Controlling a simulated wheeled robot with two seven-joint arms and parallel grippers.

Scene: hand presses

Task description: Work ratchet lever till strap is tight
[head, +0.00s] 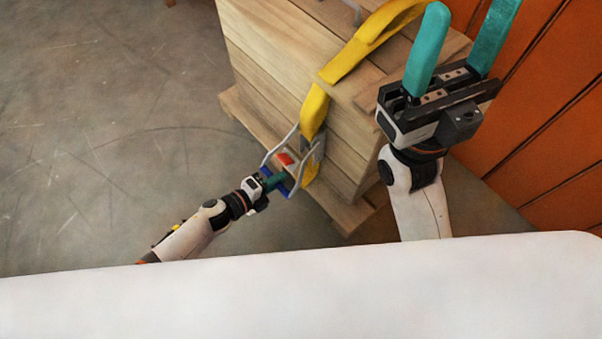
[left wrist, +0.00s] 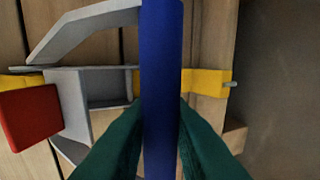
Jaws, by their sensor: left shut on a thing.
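A wooden crate (head: 275,50) stands on the floor with a yellow strap (head: 345,62) running over its top and down its near side. A grey ratchet with a red part (head: 284,159) sits on that side; its lever ends in a blue handle bar (left wrist: 162,70). My left gripper (head: 276,181) is shut on the blue bar. In the left wrist view its green fingers (left wrist: 162,150) lie on both sides of the bar, and the red part (left wrist: 28,117) shows at the left. My right gripper (head: 460,45) is raised at the upper right, its teal fingers apart and empty.
An orange panelled wall (head: 545,130) stands close on the right, behind my right arm. The crate's wooden base (head: 345,215) juts out at the bottom. The concrete floor (head: 100,130) on the left is clear.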

